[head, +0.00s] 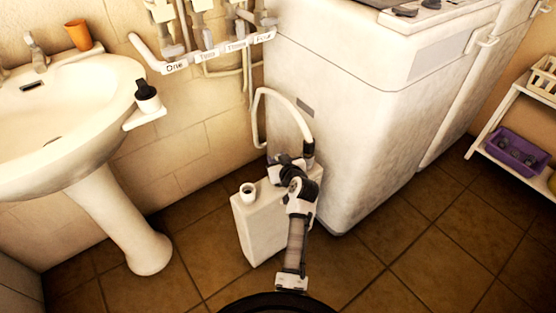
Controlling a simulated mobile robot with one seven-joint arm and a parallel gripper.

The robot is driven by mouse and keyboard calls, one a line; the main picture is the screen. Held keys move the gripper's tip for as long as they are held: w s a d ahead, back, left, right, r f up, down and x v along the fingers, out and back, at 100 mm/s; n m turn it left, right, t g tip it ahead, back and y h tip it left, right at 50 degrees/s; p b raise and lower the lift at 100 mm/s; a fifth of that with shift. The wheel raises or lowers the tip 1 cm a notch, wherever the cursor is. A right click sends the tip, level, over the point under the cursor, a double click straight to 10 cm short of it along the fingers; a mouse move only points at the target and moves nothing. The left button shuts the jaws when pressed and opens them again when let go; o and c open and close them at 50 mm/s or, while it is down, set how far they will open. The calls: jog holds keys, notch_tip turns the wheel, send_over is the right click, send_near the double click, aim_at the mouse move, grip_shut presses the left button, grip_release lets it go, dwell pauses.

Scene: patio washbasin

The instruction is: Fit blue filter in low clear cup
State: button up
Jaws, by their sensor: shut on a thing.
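My arm rises from the bottom of the head view and bends over a white canister. My gripper (278,160) is at its far end, above the canister top and left of the hose end. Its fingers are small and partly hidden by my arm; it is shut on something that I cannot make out. I see no blue filter and cannot pick out a low clear cup. Pale fittings (203,48) hang on the wall pipes above labels reading One, Two, Three and what looks like Four.
The white canister (254,222) with an open neck stands on the tiles. A hose (285,101) loops from the white machine (350,120). A basin (70,115) is left, with an orange cup (78,35). A shelf with a purple bin (518,151) is right. Floor is clear front right.

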jog(key=shift+r, duration=0.45)
jog(key=shift+f+b, duration=0.6)
jog(key=shift+f, duration=0.3)
dwell(0.7)
jog(key=shift+r, duration=0.25)
jog(key=shift+r+p, duration=0.6)
jog(key=shift+p, duration=0.05)
jog(key=shift+f+b, duration=0.8)
jog(key=shift+f, duration=0.05)
dwell(0.8)
jog(key=o, duration=0.8)
jog(key=shift+c, duration=0.2)
jog(key=shift+s+r, duration=0.1)
